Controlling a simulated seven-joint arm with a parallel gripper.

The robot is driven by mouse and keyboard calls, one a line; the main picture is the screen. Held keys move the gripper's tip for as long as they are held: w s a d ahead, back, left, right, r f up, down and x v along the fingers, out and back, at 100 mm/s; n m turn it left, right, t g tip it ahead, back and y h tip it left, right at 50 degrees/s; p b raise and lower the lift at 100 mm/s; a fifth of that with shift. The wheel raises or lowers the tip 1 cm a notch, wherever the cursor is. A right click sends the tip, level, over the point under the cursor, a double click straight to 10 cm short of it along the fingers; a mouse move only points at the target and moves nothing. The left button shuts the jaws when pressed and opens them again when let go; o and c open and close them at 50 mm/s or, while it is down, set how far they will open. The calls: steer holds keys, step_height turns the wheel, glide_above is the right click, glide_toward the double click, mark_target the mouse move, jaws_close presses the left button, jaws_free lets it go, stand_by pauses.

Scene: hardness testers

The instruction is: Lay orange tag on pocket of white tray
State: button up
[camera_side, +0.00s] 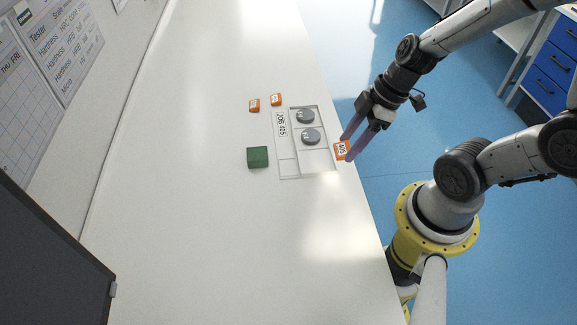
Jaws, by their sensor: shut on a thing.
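My gripper (347,144) is shut on an orange tag (341,151) with a white label, at the right edge of the white tray. I cannot tell how high the tag is above the table. The white tray (288,169) lies near the table's right edge. It has several pockets and a label strip on its left side. Two grey round discs, an upper one (306,116) and a lower one (310,136), sit in its pockets. The pockets in the tray's lower part look empty.
Two other orange tags, one on the left (254,105) and one on the right (276,99), lie above the tray. A green block (258,157) stands left of it. The white table (200,230) is clear on the left and below. A dark panel (50,260) stands at lower left.

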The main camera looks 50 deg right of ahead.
steer(key=shift+s+a+r, duration=0.15)
steer(key=shift+s+a, duration=0.2)
steer(key=shift+a, duration=0.1)
steer(key=shift+a+r+n, duration=0.15)
steer(key=shift+a+n, duration=0.05)
steer(key=shift+n, duration=0.1)
steer(key=w+f, duration=0.4)
steer(key=w, duration=0.5)
glide_above(289, 167)
steer(key=s+d, duration=0.1)
step_height(289, 167, down, 5)
steer(key=shift+s+f, duration=0.15)
steer(key=shift+f, duration=0.05)
steer(key=shift+w+f, duration=0.2)
steer(key=shift+f, duration=1.5)
steer(key=shift+f, duration=0.15)
